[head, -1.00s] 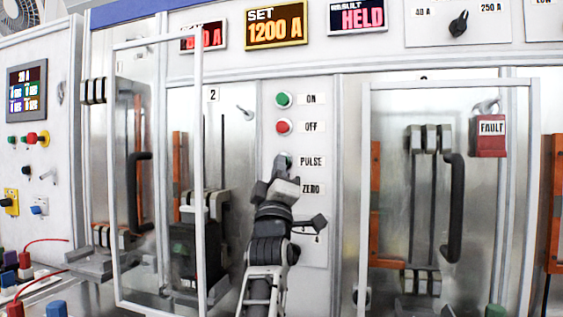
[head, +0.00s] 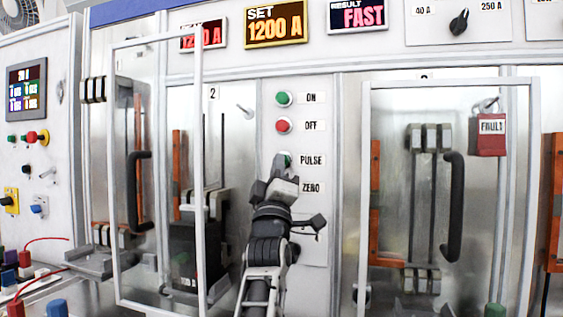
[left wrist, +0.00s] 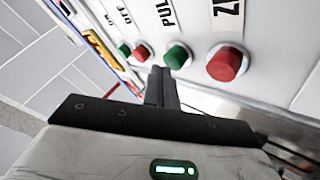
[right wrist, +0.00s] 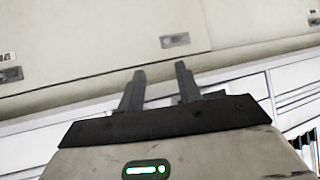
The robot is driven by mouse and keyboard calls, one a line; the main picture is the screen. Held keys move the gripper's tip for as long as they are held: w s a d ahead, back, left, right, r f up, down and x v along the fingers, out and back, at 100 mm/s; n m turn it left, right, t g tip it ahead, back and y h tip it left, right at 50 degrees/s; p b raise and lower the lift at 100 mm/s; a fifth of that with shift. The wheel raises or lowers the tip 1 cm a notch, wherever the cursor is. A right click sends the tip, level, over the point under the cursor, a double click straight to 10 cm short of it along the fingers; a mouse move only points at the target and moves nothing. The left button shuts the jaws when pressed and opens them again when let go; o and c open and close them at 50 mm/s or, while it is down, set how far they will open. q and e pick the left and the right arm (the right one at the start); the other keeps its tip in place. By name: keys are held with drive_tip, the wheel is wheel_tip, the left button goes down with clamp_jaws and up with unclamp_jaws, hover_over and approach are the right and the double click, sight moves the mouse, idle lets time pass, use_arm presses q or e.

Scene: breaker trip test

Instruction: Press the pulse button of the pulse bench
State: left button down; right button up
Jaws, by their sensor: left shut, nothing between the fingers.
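The pulse bench's green pulse button (head: 288,160) sits beside its PULSE label, partly hidden behind my left fingertips in the head view. My left gripper (head: 279,158) is shut and empty, pointing up at the panel. Its closed fingertips (left wrist: 160,72) are very close to the pulse button; I cannot tell whether they touch it. My right gripper (right wrist: 159,70) shows only in its wrist view, open and empty before a pale panelled surface.
Above are the green ON button (head: 284,99) and red OFF button (head: 284,126). The red ZERO button (left wrist: 227,63) is close by. Framed clear doors with black handles (head: 453,208) flank the button strip. A result display (head: 358,15) reads FAST.

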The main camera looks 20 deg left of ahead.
use_arm(q)
drive_tip(key=shift+s, duration=0.4)
drive_tip(key=shift+s+b, duration=0.3)
drive_tip(key=shift+s, duration=2.2)
